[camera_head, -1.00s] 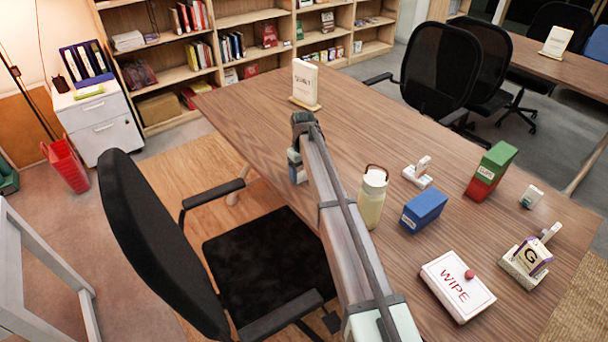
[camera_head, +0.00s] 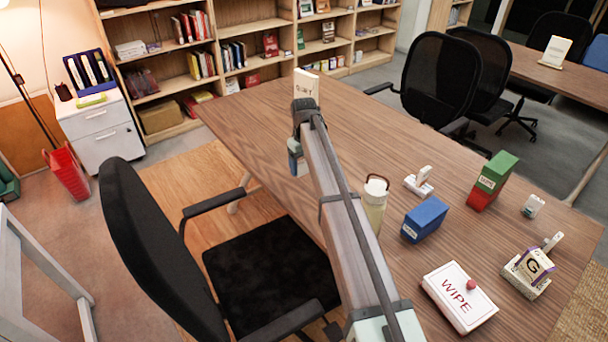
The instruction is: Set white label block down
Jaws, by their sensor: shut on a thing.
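My arm runs up the picture from the bottom, over the wooden table (camera_head: 262,125). My gripper (camera_head: 298,162) is at its far end, by the table's left edge, partly behind the arm. Only a grey and blue part of the hand shows. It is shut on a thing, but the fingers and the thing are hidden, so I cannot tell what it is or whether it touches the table. A small white block with a dark label (camera_head: 533,206) stands apart at the right side of the table.
A cream bottle (camera_head: 375,205), blue box (camera_head: 424,219), green-red box (camera_head: 492,181), white piece (camera_head: 419,182), WIPE box (camera_head: 459,297) and G block (camera_head: 534,267) stand on the right. A black chair (camera_head: 165,255) is left. The table's middle is clear.

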